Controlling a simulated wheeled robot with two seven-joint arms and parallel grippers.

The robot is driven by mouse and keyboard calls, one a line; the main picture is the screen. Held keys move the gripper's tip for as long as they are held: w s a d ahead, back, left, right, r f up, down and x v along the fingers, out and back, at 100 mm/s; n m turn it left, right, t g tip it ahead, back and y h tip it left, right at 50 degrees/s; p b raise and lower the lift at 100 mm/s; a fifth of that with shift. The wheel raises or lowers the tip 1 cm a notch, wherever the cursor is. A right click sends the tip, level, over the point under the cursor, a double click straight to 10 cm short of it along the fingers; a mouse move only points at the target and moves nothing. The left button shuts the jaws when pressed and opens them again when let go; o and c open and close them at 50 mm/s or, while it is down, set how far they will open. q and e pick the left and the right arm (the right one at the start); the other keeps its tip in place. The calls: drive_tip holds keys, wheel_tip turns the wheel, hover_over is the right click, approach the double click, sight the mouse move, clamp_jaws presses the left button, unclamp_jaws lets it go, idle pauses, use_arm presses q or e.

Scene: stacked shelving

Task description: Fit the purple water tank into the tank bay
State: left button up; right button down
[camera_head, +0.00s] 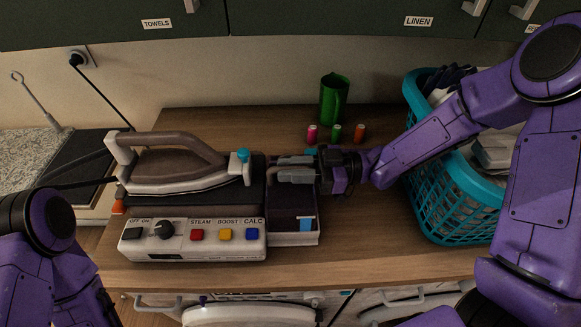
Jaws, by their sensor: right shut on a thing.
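The dark purple water tank (289,205) is at the right end of the ironing station (190,246). It has a light blue tab (306,224) on its front right. The tank bay (292,239) shows as a low white-rimmed section beside the button panel, under or around the tank. I cannot tell how deep the tank sits in it. My right gripper (290,169) reaches in from the right, shut on the rear upper part of the tank; the exact contact is hard to see. My left arm is at the lower left, and its gripper is not visible.
A grey-brown iron (178,166) rests on the station, left of my right gripper. Behind are a green jug (334,98) and small pink, green and orange spools (336,133). A teal basket (447,205) stands right, beneath my right arm. The counter between tank and basket is clear.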

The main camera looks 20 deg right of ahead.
drive_tip(key=shift+f, duration=0.2)
drive_tip(key=c, duration=1)
unclamp_jaws()
drive_tip(key=shift+o, duration=0.4)
drive_tip(key=shift+d+f, duration=0.1)
drive_tip(key=shift+f, duration=0.05)
